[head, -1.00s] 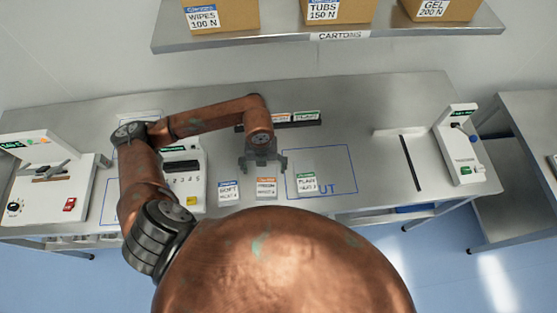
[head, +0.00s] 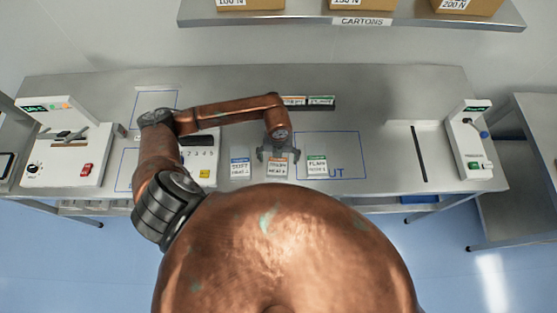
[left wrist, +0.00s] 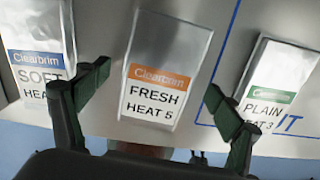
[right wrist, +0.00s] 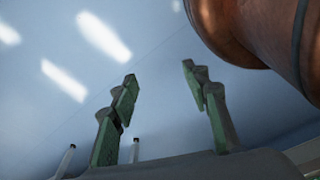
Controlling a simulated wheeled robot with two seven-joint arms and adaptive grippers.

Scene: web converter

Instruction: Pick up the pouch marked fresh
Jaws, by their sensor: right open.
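The pouch marked FRESH HEAT 5 (left wrist: 158,70) is clear and silvery with an orange band. It lies on the steel table between the other two pouches. In the head view the fresh pouch (head: 277,171) is partly covered by my left gripper (head: 277,154). In the left wrist view my left gripper (left wrist: 155,92) is open, its fingers apart on either side of the pouch's lower part; I cannot tell whether they touch it. My right gripper (right wrist: 160,95) is open and empty, above blue floor in the right wrist view, and does not show in the head view.
The blue-labelled SOFT pouch (left wrist: 38,45) lies left and the green-labelled PLAIN pouch (left wrist: 280,80) right, near the fingers. A keypad device (head: 200,150) and a white machine (head: 70,150) stand left. A sealer (head: 468,140) stands right. The table (head: 375,100) has free room right of centre.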

